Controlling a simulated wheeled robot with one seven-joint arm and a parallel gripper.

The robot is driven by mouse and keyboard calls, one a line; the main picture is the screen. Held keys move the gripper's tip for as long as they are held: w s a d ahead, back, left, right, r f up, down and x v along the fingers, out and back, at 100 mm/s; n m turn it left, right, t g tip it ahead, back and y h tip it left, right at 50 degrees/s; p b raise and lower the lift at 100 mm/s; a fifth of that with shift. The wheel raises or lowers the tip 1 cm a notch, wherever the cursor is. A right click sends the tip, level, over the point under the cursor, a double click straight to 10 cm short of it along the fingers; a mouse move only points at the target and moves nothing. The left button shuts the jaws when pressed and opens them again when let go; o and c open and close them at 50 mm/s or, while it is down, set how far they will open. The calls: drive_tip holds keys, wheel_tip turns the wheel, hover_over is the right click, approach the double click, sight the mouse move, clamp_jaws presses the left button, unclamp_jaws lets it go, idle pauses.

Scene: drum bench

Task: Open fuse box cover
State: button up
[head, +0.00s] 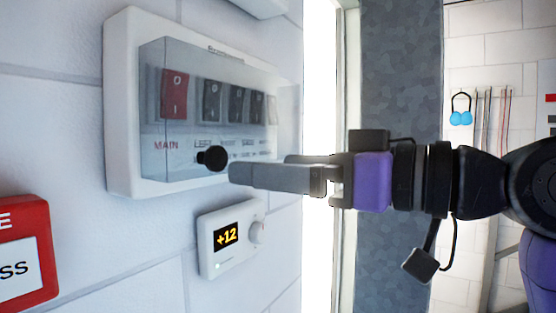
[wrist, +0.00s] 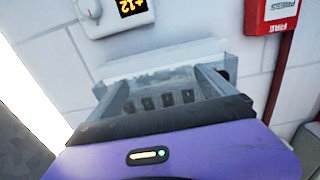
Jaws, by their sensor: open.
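The fuse box (head: 119,110) is a white wall-mounted housing with a clear, tinted cover (head: 190,60) shut over a row of switches. The leftmost switch is red and marked MAIN; the others are dark. A round black knob (head: 212,158) sticks out from the lower part of the cover. My gripper (head: 238,173) points left at the box, with its fingertips just right of the knob; I cannot tell whether they touch it. In the wrist view the open gripper (wrist: 163,80) frames the box front (wrist: 160,92) between its two fingers, with nothing held.
A white thermostat (head: 225,240) reading +12 is mounted just below the box. A red fire call box (head: 22,255) is at lower left. A bright gap and a grey patterned panel (head: 400,90) stand to the right. Blue headphone-like gear (head: 461,115) hangs farther back.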

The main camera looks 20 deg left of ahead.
drive_tip(key=shift+a, duration=0.35)
clamp_jaws()
drive_tip(key=shift+d+r, duration=0.15)
drive_tip(key=shift+d, duration=0.05)
